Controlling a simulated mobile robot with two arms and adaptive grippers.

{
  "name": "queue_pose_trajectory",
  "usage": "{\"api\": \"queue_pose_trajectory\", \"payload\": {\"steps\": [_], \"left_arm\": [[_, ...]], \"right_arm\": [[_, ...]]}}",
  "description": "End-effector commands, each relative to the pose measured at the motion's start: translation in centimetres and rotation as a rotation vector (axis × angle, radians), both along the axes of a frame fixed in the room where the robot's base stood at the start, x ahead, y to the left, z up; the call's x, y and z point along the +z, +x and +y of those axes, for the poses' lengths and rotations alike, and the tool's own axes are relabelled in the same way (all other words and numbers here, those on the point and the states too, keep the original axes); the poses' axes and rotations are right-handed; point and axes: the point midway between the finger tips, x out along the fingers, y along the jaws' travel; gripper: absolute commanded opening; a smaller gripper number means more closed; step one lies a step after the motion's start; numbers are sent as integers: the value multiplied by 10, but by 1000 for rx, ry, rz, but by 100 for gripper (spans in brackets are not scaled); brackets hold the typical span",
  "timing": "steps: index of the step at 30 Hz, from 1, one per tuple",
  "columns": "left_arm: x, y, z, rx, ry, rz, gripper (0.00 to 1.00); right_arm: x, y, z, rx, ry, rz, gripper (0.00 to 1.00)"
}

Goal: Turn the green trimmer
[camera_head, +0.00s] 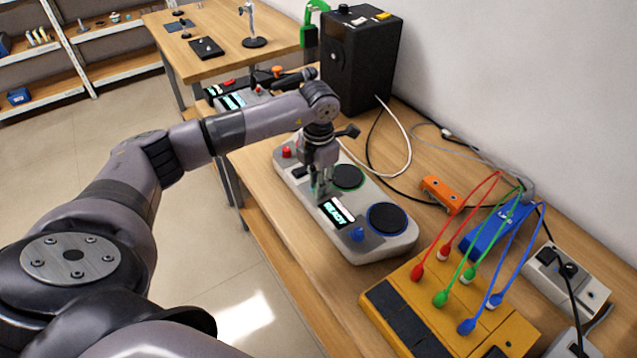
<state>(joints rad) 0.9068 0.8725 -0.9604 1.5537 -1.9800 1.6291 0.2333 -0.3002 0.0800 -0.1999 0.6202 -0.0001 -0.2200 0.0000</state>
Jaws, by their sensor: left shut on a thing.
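The grey-white control box (372,249) stands on the wooden table, with a lit screen (338,214) reading "READY". My left gripper (320,190) points down over the box, left of the pad ringed in green. It is shut on the green trimmer (314,187), of which only a little green shows at the fingertips. The fingers hide the rest, so I cannot tell how far it is turned. My right gripper is not in view.
A yellow unit (405,318) with coloured cables stands close on the right. A black speaker-like box (362,60) stands behind.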

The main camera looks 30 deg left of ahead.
Motion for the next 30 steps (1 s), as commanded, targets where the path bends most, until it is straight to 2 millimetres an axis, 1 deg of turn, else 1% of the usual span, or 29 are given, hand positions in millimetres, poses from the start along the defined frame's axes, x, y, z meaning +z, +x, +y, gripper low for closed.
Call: {"api": "queue_pose_trajectory", "payload": {"steps": [9, 10, 19, 27, 30], "left_arm": [[1, 1, 0, -1, -1, -3, 0], [1, 1, 0, -1, -1, -3, 20], [0, 0, 0, -1, 0, -1, 40], [1, 0, 0, -1, 0, -1, 40], [6, 1, 0, -1, -1, -2, 40]], "right_arm": [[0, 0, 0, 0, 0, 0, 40], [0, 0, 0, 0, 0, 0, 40], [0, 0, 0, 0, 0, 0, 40], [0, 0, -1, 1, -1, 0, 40], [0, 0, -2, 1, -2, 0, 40]]}}
